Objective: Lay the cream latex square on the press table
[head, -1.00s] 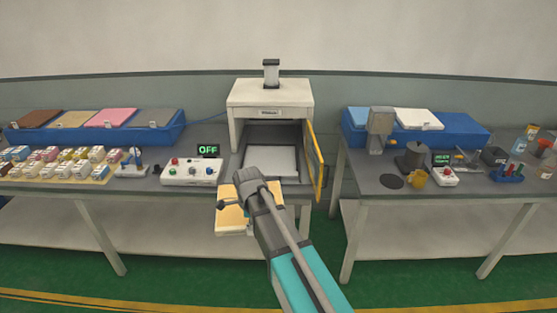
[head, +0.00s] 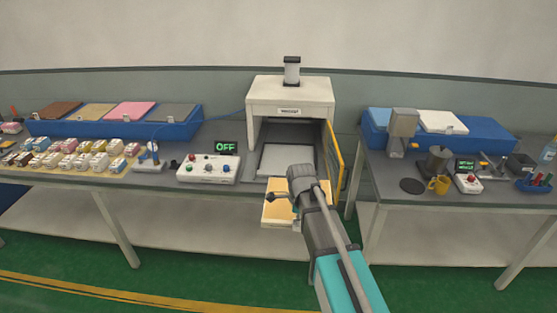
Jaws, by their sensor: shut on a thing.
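The cream latex square (head: 277,213) hangs roughly flat in front of the press (head: 290,92), near the front edge of the bench. My gripper (head: 285,204) is shut on it; the arm hides the square's right part and most of the grip. The press is a white box with its yellow-framed door (head: 335,165) swung open to the right. Inside it lies the press table (head: 288,159), a pale square plate whose visible part is bare. The square is outside the press, apart from the plate in the picture.
A control box (head: 208,169) with buttons and an OFF display (head: 227,146) stands left of the press. A blue rack (head: 115,125) with coloured sheets is farther left, behind small blocks.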

